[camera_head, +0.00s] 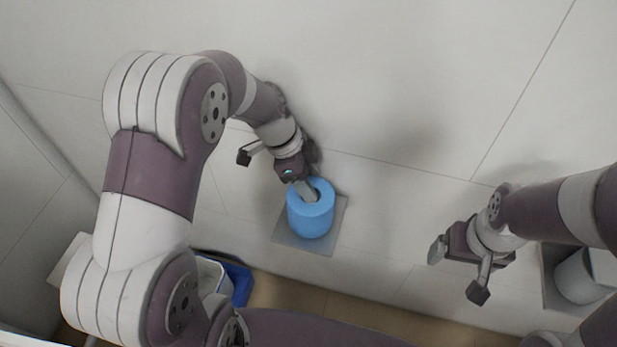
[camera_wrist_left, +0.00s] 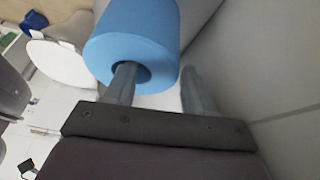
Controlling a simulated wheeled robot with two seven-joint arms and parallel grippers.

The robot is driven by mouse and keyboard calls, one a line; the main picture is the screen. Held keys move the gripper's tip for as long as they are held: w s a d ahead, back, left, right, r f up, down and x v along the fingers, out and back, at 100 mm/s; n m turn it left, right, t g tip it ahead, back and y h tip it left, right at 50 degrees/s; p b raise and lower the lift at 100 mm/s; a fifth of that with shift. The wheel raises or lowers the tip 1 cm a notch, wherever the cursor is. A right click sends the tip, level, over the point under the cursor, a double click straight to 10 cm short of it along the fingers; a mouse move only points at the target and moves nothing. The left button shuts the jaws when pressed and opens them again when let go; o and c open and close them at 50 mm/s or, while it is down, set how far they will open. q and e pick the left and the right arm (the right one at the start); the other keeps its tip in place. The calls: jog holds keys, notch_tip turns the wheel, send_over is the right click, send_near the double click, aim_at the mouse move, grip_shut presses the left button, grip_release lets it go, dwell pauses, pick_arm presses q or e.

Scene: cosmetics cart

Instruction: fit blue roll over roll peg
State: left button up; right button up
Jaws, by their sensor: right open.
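The blue roll (camera_head: 311,212) is a thick cylinder with a hollow core, in front of a grey square plate (camera_head: 340,212) in the head view. My left gripper (camera_head: 305,188) is at its open end. In the left wrist view, one finger is inside the core of the blue roll (camera_wrist_left: 135,35) and the other is against its outer side, with the roll's wall between the fingers. No peg shows; the roll hides the plate's middle, so I cannot tell whether it is around a peg. My right gripper (camera_head: 458,270) is open and empty, right of the roll.
A white roll (camera_head: 577,277) with a grey plate (camera_head: 549,262) is at the right, partly behind my right arm. A blue and white container (camera_head: 238,283) is at the lower left, partly hidden by my left arm. The pale surface between the grippers is clear.

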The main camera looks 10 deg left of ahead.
pick_arm(q)
jog(key=shift+o, duration=0.4)
jog(key=p+v, duration=0.5)
jog(key=v, duration=0.7)
jog(key=shift+a+r, duration=0.15)
jog(key=shift+r, duration=0.2)
jog(key=shift+s, duration=0.1)
